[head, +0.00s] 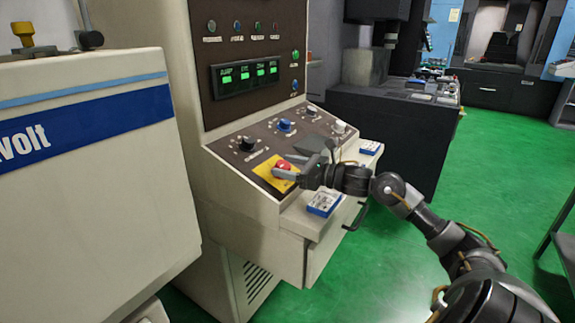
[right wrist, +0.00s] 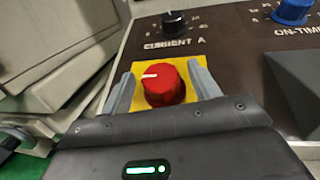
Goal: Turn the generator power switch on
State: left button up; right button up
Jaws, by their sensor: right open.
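The generator power switch is a red knob (head: 282,166) on a yellow plate (head: 264,172), at the lower front of the sloped control panel. It also shows in the right wrist view as a red knob (right wrist: 163,84) with a white pointer mark turned to the left. My right gripper (head: 290,169) is at the switch. In the right wrist view its two fingers (right wrist: 164,90) are apart, one on each side of the red knob, with gaps between finger and knob. How deep the fingers reach around the knob is hard to tell. My left gripper is not in view.
A black current knob (right wrist: 174,22) and a blue on-time knob (right wrist: 291,12) sit above the switch. A drawer handle (head: 357,217) sticks out below the panel. A cream cabinet (head: 90,220) stands close on the left. Green floor (head: 400,260) is open at the right.

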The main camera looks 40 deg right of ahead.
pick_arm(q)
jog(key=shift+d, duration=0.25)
pick_arm(e)
jog(key=c, duration=1)
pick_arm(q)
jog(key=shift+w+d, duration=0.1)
pick_arm(e)
jog(key=shift+o, duration=0.2)
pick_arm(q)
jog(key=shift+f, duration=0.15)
pick_arm(e)
jog(key=shift+f, duration=0.1)
